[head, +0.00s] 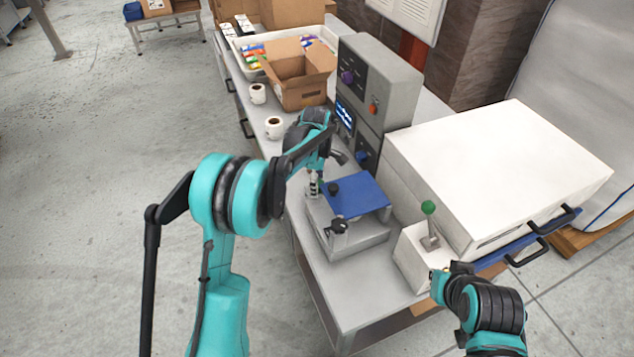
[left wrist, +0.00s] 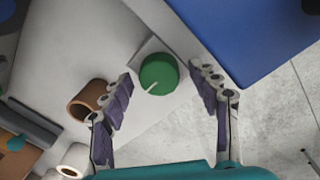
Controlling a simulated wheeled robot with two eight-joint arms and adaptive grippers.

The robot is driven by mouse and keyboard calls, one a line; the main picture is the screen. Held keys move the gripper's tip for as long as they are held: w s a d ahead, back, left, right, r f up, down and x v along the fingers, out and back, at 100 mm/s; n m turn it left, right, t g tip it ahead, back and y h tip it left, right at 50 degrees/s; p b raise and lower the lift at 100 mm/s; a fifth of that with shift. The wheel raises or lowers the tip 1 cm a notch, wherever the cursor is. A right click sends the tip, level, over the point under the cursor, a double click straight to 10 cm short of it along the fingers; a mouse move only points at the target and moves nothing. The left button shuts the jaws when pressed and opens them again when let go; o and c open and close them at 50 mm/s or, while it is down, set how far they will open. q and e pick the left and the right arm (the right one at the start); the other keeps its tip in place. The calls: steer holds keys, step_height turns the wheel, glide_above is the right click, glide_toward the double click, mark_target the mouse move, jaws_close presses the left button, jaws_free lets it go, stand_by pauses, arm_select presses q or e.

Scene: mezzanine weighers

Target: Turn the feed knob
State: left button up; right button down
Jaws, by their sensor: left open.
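A round green knob (left wrist: 159,73) with a white pointer line sits on a pale square base in the left wrist view. My left gripper (left wrist: 163,80) is open, with one purple-padded finger on each side of the knob; I cannot tell whether either finger touches it. In the head view my left wrist hides this knob. A purple knob (head: 347,77) and a blue knob (head: 362,155) show on the grey control boxes. No readable label tells which is the feed knob. My right gripper (head: 440,284) is at lower right, its fingers unclear.
A blue-topped weigher (head: 356,240) stands below my left wrist. A box with a green-balled lever (head: 429,208) is near my right arm. A large white cabinet (head: 500,165) is at right. Two rolls (head: 274,128) and an open carton (head: 300,97) stand farther back.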

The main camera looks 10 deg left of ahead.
arm_select(q)
steer(key=c, duration=1.2)
steer(key=shift+o, duration=0.2)
